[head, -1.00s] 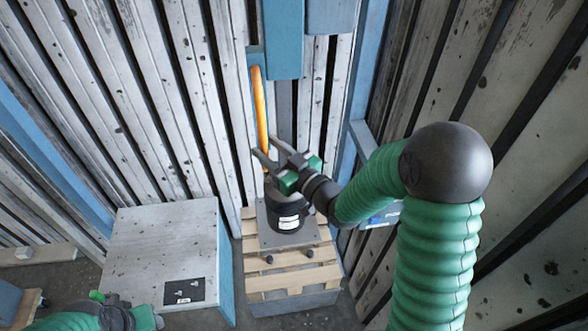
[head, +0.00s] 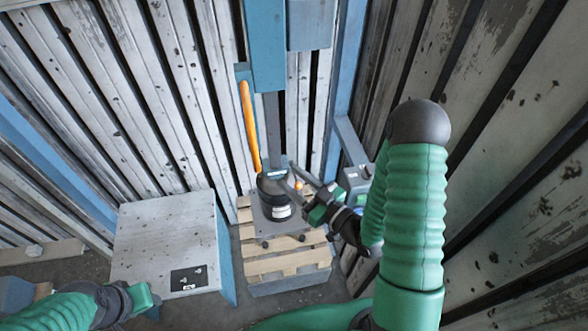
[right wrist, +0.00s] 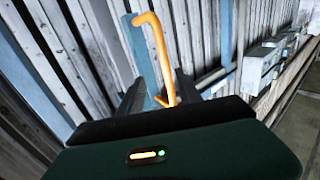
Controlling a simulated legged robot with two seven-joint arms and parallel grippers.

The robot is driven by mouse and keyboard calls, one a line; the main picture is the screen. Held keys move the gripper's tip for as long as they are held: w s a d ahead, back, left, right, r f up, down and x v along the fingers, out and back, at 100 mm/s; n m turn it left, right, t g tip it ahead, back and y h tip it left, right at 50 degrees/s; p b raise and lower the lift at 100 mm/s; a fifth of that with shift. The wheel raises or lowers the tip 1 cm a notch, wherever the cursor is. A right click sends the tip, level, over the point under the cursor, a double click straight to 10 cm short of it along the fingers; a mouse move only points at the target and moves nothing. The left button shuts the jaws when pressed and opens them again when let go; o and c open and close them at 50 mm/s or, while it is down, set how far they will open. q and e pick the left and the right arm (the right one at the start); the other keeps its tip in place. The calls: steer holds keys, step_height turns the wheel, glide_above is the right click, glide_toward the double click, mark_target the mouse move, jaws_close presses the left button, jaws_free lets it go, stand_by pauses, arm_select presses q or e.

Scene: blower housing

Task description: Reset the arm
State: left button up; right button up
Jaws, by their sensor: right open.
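My right gripper (head: 287,176) is open and empty, its two fingers pointing up and left beside the black cylinder (head: 270,187). In the right wrist view, the dark fingers (right wrist: 158,95) stand apart, with the orange lever (right wrist: 160,55) showing beyond and between them. In the head view the orange lever (head: 249,125) stands nearly upright left of the blue-grey column (head: 264,50). I cannot tell whether the gripper touches anything. My left gripper (head: 150,297) is at the lower left, in front of the pale box; its fingers are not clear.
The cylinder stands on a grey plate on a wooden pallet (head: 290,262). A pale box (head: 165,235) with a small black panel (head: 189,279) stands to the left. Slatted metal walls close in behind and right. A grey device (head: 357,180) is right of the pallet.

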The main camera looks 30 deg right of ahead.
steer(key=shift+f, duration=0.1)
steer(key=shift+a, duration=0.1)
step_height(320, 180, down, 13)
steer(key=w+g+h+b, duration=0.2)
steer(key=g+h+b, duration=0.2)
steer(key=g+b, duration=0.3)
steer(key=s+a+f+m+g+b, duration=0.1)
steer(key=s+g+b, duration=0.1)
steer(key=s, duration=0.4)
steer(key=s+a+f+m+g+h+b, duration=0.1)
steer(key=s+a+m+g+b, duration=0.1)
steer(key=s+g, duration=0.3)
steer(key=s+b, duration=0.1)
steer(key=s, duration=0.1)
steer(key=shift+s+a+f+g+b, duration=0.25)
steer(key=shift+s+a+g+b, duration=0.05)
steer(key=shift+b, duration=0.05)
steer(key=shift+a, duration=0.15)
